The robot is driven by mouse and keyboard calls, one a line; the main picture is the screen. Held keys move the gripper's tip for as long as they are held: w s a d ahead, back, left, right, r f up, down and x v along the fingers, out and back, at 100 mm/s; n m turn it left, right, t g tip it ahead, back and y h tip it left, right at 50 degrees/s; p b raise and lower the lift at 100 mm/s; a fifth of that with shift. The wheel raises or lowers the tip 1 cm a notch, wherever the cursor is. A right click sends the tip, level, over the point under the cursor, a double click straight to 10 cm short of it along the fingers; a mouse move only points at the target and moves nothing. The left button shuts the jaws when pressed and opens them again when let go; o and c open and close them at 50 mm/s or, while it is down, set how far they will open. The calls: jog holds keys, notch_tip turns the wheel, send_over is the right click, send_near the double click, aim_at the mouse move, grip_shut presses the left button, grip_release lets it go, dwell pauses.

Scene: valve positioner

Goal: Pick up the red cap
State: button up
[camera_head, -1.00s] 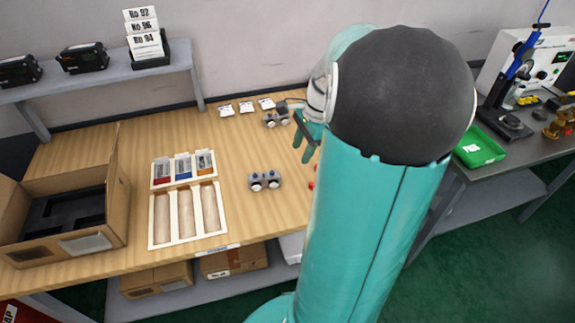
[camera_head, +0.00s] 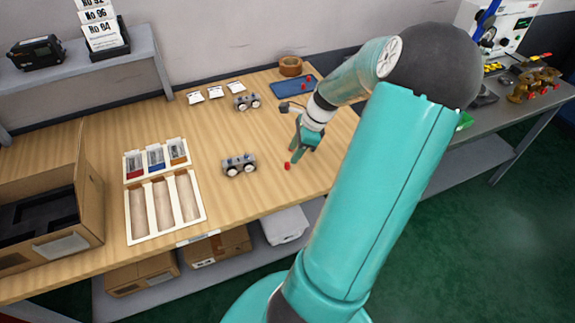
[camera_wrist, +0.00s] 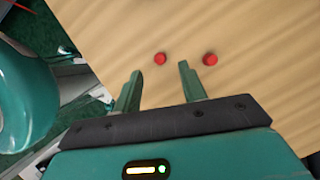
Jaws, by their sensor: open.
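Two small round red caps lie apart on the wooden table in the wrist view, a left one (camera_wrist: 160,58) and a right one (camera_wrist: 210,59). In the head view one red cap (camera_head: 287,166) shows just in front of my gripper (camera_head: 294,156); the other is hard to make out near the fingers. In the wrist view my gripper (camera_wrist: 160,73) is open and empty. The left cap appears just beyond the gap between its fingertips, and the right cap lies to the right of the right finger. The height of the fingertips above the table cannot be told.
A grey valve unit (camera_head: 239,165) stands left of the gripper, another (camera_head: 246,102) farther back. A blue tray (camera_head: 288,88) with red parts lies at the back right. A compartment tray (camera_head: 152,238) and an open cardboard box (camera_head: 92,215) are at left. The table's front edge is near.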

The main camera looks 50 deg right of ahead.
aim_at(287, 163)
jog(key=x, duration=0.5)
jog(key=shift+f, duration=0.1)
grip_shut()
